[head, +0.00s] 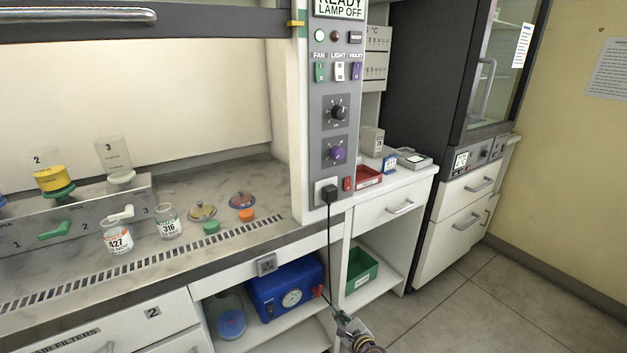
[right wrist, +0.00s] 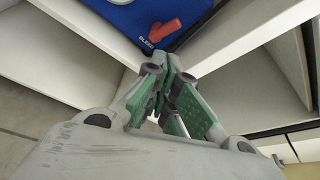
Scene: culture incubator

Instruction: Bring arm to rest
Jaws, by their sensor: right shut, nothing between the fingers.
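My right gripper (head: 343,318) shows at the bottom of the head view, low in front of the cabinet's open shelf. In the right wrist view its green-padded fingers (right wrist: 168,84) are shut together with nothing between them. The fingertips point toward the shelf and the blue box (right wrist: 140,18) with a red handle; I cannot tell the exact gap. My left gripper is in neither view.
The blue box with a gauge (head: 287,288) sits on the shelf beside a glass vessel (head: 231,318). A green bin (head: 361,270) is in the bay to the right. Jars (head: 118,238) stand on the hood worktop (head: 262,183). The floor (head: 520,285) at right is clear.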

